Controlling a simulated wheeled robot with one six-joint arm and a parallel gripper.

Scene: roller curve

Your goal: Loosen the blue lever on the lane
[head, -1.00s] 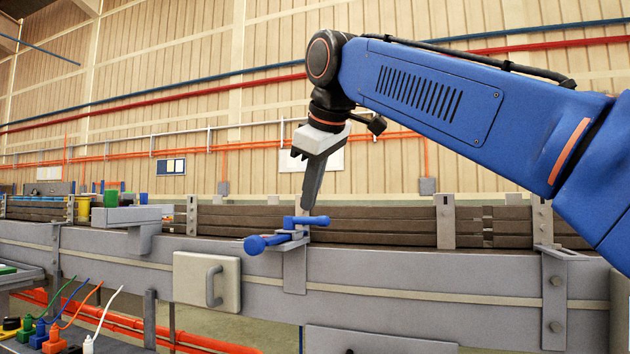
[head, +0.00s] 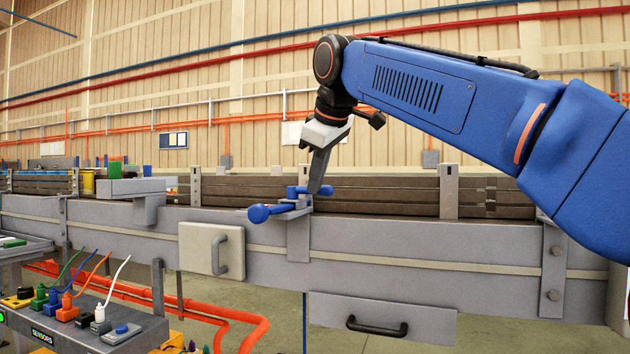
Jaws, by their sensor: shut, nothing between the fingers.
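The blue lever (head: 262,213) sits on a grey bracket (head: 298,240) on the near side of the lane (head: 400,232). Its rounded knob points left and toward me, and a blue crossbar shows behind the bracket top. My gripper (head: 317,190) is shut and empty, pointing down at the right end of the lever's crossbar. The fingertips overlap the crossbar in the picture; I cannot tell whether they touch it.
A panel with a grey handle (head: 212,249) hangs left of the bracket. A drawer with a black handle (head: 378,328) is below the lane. A sensor box with coloured plugs (head: 85,325) stands at the lower left. A grey block (head: 138,187) rises on the lane's left.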

